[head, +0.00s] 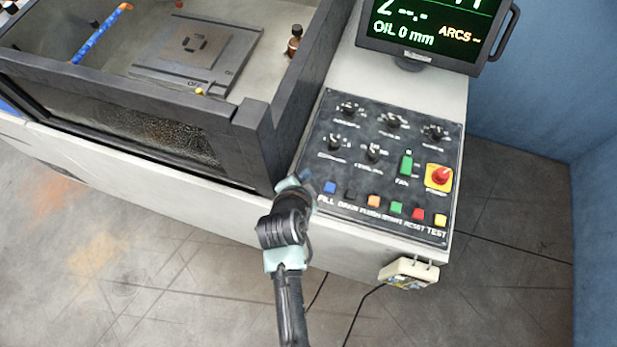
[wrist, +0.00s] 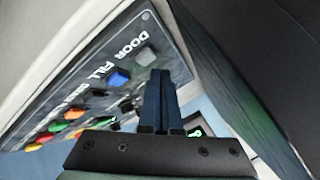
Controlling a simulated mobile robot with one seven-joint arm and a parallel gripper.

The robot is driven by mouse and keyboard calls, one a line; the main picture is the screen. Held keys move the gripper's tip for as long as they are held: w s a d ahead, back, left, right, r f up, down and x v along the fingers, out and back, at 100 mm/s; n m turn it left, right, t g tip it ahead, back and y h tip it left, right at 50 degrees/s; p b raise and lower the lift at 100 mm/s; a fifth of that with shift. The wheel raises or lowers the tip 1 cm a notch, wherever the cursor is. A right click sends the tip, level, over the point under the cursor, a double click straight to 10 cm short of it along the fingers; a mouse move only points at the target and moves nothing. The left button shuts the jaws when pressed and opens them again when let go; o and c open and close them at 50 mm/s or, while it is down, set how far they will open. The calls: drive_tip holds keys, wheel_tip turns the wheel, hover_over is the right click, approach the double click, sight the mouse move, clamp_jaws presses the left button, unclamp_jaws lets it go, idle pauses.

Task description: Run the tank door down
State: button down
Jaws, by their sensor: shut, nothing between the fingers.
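The control panel (head: 345,180) lies on the bench top, with a row of coloured buttons along its front. In the wrist view, a grey button (wrist: 146,56) sits by the label DOOR, beside the blue FILL button (wrist: 118,77). My gripper (head: 307,175) is over the panel's front left corner and hides the DOOR button in the head view. Its dark fingers (wrist: 162,74) are shut and empty, with the tips close to the DOOR button; I cannot tell whether they touch. The tank's dark front, with a window pane (head: 130,130), stands left of the panel.
A monitor (head: 430,32) stands behind the panel and reads OIL 0 mm. A red emergency knob (head: 439,175) on a yellow plate is at the panel's right. A cabled handset (head: 409,272) hangs on the bench front. A metal plate (head: 200,48) and blue pipe (head: 100,35) are in the tank.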

drive_tip(key=shift+f, duration=0.1)
idle(0.7)
drive_tip(key=shift+f+b, duration=0.35)
drive_tip(key=shift+b, duration=0.1)
